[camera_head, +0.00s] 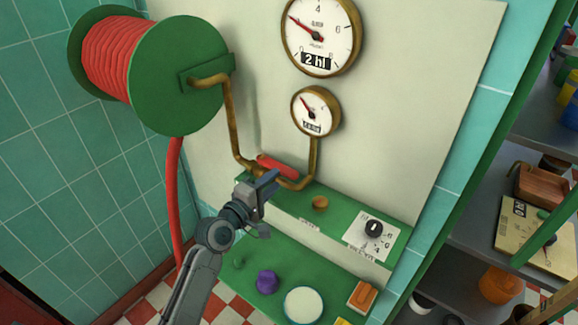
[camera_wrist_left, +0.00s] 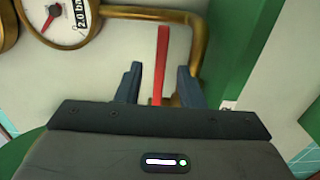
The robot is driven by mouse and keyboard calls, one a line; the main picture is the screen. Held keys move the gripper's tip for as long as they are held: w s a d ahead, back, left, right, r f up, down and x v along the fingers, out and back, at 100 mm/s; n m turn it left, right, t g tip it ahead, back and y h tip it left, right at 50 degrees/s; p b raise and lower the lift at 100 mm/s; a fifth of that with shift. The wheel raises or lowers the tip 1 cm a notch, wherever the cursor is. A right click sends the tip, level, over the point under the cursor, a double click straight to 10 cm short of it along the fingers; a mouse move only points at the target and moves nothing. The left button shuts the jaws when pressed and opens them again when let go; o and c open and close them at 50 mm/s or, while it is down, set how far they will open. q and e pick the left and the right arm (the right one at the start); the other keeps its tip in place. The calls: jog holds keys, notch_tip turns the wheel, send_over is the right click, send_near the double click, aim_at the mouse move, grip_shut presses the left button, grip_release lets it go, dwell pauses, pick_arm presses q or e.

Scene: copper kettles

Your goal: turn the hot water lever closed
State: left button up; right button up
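The hot water lever (camera_head: 280,167) is a red bar on the brass pipe below the small gauge. In the left wrist view the red lever (camera_wrist_left: 162,55) stands upright in the picture, between my two finger tips. My left gripper (camera_head: 266,184) is right beside the lever in the head view. In the left wrist view the fingers of this gripper (camera_wrist_left: 159,76) are apart, with a gap on each side of the lever. I cannot tell how deep the lever sits between them. My right gripper is not in view.
Brass pipe (camera_head: 233,118) runs from the green hose reel (camera_head: 178,80) past the lever to the small gauge (camera_head: 315,111). A large gauge (camera_head: 321,36) is above. A green shelf (camera_head: 335,216) with a black knob (camera_head: 374,229) lies below. Shelving stands at right.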

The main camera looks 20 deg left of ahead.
aim_at(288, 168)
pick_arm(q)
jog(key=p+x, duration=0.1)
jog(key=x, duration=0.6)
jog(key=shift+w+d+f, duration=0.1)
jog(key=shift+w, duration=0.3)
jog(key=shift+c, duration=0.4)
grip_shut()
